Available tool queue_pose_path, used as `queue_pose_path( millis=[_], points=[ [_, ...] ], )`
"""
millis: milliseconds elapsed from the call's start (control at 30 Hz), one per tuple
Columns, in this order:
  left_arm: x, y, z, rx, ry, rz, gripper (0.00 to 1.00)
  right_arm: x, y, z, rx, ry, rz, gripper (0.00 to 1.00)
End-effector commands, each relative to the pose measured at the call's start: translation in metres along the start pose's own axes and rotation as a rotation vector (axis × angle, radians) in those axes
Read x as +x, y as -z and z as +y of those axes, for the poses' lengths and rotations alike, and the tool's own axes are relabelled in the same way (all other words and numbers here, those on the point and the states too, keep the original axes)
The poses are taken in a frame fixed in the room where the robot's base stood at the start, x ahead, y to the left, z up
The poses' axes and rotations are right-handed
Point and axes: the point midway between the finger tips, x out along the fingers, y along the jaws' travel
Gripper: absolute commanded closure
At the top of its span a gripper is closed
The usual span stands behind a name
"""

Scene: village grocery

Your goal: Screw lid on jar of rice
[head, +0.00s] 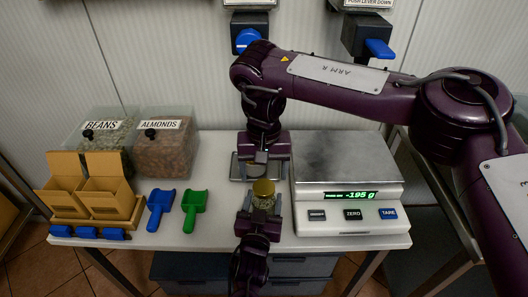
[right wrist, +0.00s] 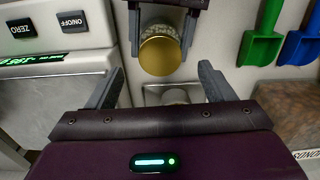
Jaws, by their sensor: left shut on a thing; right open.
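A jar (head: 262,203) stands at the front of the table with a gold lid (head: 263,187) over its mouth. I cannot tell how tightly the lid sits. My left gripper (head: 259,215) is shut around the jar's body, one finger on each side. In the right wrist view the gold lid (right wrist: 160,56) hides most of the jar (right wrist: 163,30). My right gripper (right wrist: 160,82) is open and empty, its fingers apart and short of the lid. In the head view the right gripper (head: 262,162) is just behind the jar.
A scale (head: 347,173) reading -195 g stands close on the right. A metal tray (head: 236,170) lies behind the jar. Green (head: 194,203) and blue (head: 159,203) scoops, cardboard boxes (head: 106,187), and bins of beans (head: 98,139) and almonds (head: 166,150) are at left.

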Motion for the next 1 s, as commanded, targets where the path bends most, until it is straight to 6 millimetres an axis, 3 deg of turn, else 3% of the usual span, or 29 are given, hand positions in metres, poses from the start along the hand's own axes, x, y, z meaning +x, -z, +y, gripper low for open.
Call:
queue_pose_path(
  millis=[200, 400, 800, 833, 1000],
  points=[
    [0.000, -0.001, 0.000, 0.001, 0.000, -0.003, 1.00, -0.049, 0.001, 0.000, -0.001, -0.003, 0.005, 0.25],
    [0.000, -0.001, 0.000, 0.001, 0.000, -0.002, 1.00, -0.075, 0.000, 0.000, 0.000, -0.002, 0.003, 0.25],
    [0.000, -0.001, 0.000, 0.000, 0.000, -0.002, 1.00, -0.081, 0.000, 0.000, 0.001, -0.001, 0.000, 0.25],
    [0.000, -0.001, 0.000, 0.000, 0.000, -0.002, 0.35, -0.081, 0.000, 0.000, 0.001, -0.001, 0.000, 0.25],
    [0.000, -0.001, 0.000, 0.000, 0.000, -0.001, 0.14, -0.081, 0.000, 0.000, 0.001, 0.000, 0.000, 0.25]
  ],
)
